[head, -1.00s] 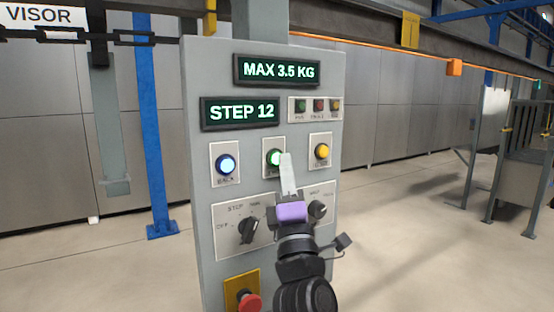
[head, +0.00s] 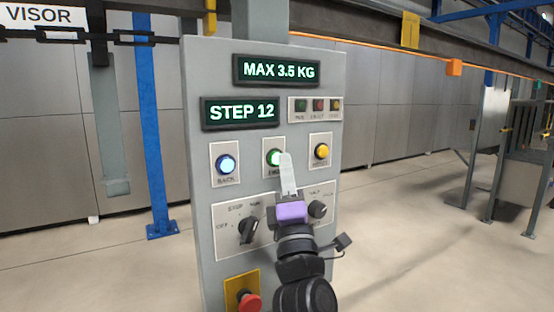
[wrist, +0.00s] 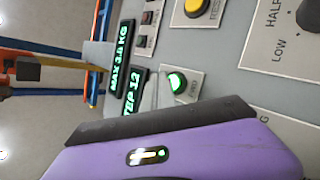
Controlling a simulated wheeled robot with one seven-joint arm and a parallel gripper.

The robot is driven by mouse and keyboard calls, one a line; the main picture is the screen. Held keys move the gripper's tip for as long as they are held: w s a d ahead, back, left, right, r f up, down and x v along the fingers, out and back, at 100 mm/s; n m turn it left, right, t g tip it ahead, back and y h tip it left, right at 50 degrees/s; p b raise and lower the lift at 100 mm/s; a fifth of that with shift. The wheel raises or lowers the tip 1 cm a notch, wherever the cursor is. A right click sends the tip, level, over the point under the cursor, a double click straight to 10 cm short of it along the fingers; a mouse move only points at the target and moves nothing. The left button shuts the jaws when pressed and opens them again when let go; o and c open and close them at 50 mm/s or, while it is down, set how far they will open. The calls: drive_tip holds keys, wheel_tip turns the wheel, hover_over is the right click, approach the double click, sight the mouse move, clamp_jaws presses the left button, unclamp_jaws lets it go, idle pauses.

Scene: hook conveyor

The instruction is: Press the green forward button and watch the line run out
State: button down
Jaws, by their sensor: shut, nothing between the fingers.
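The green forward button (head: 273,157) is lit, in the upper middle of the grey control panel (head: 200,90). It also shows lit in the wrist view (wrist: 176,82), with a label partly readable as FWD. My gripper (head: 285,158) is shut and empty, its pale fingers pointing up at the panel. The fingertips overlap the button's right edge in the head view. I cannot tell whether they touch it. Displays read MAX 3.5 KG (head: 278,70) and STEP 12 (head: 241,112).
A lit blue BACK button (head: 225,164) sits left of the green one, a yellow button (head: 321,151) right. Below are a black selector knob (head: 249,230), another knob (head: 317,209) and a red stop button (head: 249,302). A blue post (head: 152,150) stands behind left.

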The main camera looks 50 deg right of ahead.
drive_tip(key=shift+w, duration=0.1)
drive_tip(key=shift+w+d, duration=0.1)
drive_tip(key=shift+w, duration=0.2)
